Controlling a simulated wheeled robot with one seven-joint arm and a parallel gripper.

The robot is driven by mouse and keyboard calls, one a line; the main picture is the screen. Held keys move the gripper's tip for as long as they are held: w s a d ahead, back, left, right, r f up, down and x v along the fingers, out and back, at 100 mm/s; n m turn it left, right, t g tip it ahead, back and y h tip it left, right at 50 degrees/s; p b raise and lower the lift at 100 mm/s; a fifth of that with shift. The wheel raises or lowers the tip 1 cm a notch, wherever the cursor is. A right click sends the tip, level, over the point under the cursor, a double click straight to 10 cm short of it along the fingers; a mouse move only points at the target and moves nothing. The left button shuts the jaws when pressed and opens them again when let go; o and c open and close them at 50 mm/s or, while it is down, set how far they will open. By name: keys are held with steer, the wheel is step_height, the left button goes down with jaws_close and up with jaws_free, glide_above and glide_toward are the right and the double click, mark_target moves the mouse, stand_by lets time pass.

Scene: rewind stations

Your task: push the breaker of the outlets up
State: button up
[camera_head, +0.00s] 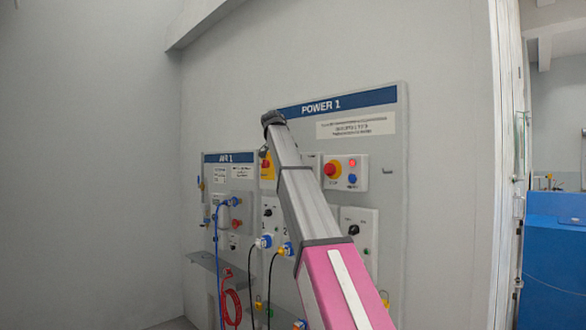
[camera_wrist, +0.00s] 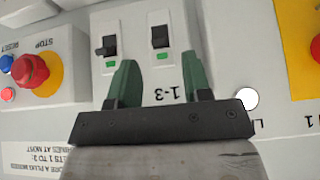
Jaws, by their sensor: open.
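In the wrist view, which shows the panel's lettering upside down, two breakers with black levers sit in a white plate: a left breaker (camera_wrist: 107,47) and a right breaker (camera_wrist: 160,37). Each has a small green mark on the picture's lower side of its lever. An upside-down "1-3" label is by the right breaker. In the head view my arm hides most of the breaker plate.
The POWER 1 board (camera_head: 390,130) carries a red stop button (camera_head: 330,169) and a blue reset button (camera_head: 352,179), also seen at the left of the wrist view. Plugged cables hang below. The AIR 1 board (camera_head: 229,158) with a red hose (camera_head: 231,303) is to the left.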

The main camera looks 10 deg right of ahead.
steer(key=v, duration=0.6)
steer(key=shift+r, duration=0.2)
steer(key=shift+s+a, duration=0.15)
